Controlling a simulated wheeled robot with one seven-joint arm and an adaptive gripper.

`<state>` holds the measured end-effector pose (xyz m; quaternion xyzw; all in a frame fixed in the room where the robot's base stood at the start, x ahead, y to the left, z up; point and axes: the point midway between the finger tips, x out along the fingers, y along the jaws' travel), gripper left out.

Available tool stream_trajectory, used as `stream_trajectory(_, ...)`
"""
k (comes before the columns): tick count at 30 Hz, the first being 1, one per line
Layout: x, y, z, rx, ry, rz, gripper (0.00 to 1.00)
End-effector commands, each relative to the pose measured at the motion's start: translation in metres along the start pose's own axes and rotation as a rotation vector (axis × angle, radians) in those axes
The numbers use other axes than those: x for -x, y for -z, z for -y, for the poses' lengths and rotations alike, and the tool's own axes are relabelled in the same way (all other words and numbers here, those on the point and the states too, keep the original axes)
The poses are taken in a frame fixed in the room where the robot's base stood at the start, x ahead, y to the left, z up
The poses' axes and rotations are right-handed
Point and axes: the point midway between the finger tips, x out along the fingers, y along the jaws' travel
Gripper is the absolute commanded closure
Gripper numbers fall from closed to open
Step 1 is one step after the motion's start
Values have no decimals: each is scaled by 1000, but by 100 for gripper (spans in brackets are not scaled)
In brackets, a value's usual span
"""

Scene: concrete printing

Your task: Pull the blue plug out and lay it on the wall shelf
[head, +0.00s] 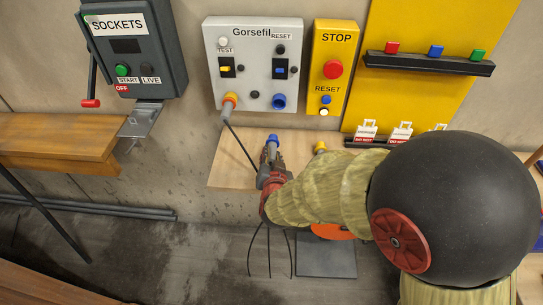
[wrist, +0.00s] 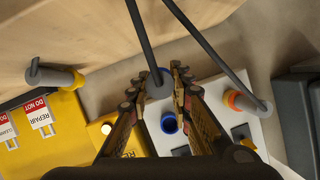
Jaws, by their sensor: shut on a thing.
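The blue plug (head: 272,139) is out of the wall box and held in my gripper (head: 270,160), over the wooden wall shelf (head: 228,172). In the wrist view my gripper (wrist: 155,82) is shut on the plug's grey body (wrist: 158,88), and its cable runs up past the shelf board (wrist: 80,35). I cannot tell whether the plug touches the shelf. The blue socket (head: 279,101) on the white Gorsefil box (head: 237,82) is empty. It also shows in the wrist view (wrist: 169,122).
An orange plug (head: 229,103) sits in the box's left socket, its cable hanging across the shelf. A yellow-ended piece (head: 320,147) is at the shelf's right part. The yellow STOP box (head: 347,50) and dark SOCKETS box (head: 160,45) flank it. The shelf's left part looks clear.

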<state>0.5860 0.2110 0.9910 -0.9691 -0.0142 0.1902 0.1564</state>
Motion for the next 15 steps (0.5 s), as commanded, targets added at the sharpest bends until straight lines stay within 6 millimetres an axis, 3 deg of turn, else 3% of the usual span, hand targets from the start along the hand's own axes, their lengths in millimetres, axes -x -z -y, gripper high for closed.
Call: stream_trajectory(15, -9, -21, -7, 0, 0, -1, 100)
